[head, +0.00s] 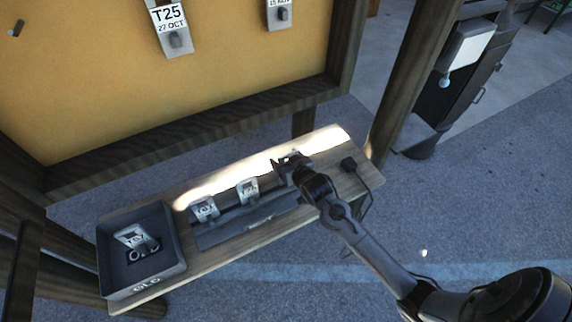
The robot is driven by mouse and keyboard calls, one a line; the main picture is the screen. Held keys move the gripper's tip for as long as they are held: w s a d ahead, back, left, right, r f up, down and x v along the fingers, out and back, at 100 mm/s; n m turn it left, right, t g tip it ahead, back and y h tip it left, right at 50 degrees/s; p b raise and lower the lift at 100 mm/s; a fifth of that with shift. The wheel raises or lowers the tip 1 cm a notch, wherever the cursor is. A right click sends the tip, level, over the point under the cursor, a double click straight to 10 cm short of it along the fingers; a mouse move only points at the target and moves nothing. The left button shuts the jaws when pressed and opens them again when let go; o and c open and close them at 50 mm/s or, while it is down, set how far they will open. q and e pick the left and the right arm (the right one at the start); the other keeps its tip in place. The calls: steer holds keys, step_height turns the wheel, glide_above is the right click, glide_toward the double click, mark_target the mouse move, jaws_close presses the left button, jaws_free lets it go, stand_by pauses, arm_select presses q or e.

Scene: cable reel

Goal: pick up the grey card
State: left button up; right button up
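Several small pale grey cards with dark print are in the head view, and I cannot tell which one is meant. One card (205,209) and another card (247,190) lean in a dark rack (245,224) on the wooden shelf. A third card (131,236) lies tilted in the dark tray (112,279) at the shelf's left end. My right gripper (285,170) is over the right end of the rack, right of the leaning cards. A small pale patch shows beside its fingers, and whether they hold anything is unclear. My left gripper is out of view.
A yellow board (100,90) in a dark wooden frame stands behind the shelf, with hanging cards, one reading T25 (168,20). A dark cabinet (455,95) stands further right.

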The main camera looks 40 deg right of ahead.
steer(key=s+d+r, duration=0.6)
steer(key=s+r, duration=0.1)
steer(key=s, duration=0.3)
steer(key=shift+r+p, duration=0.15)
steer(key=shift+p, duration=0.3)
steer(key=shift+a, duration=0.1)
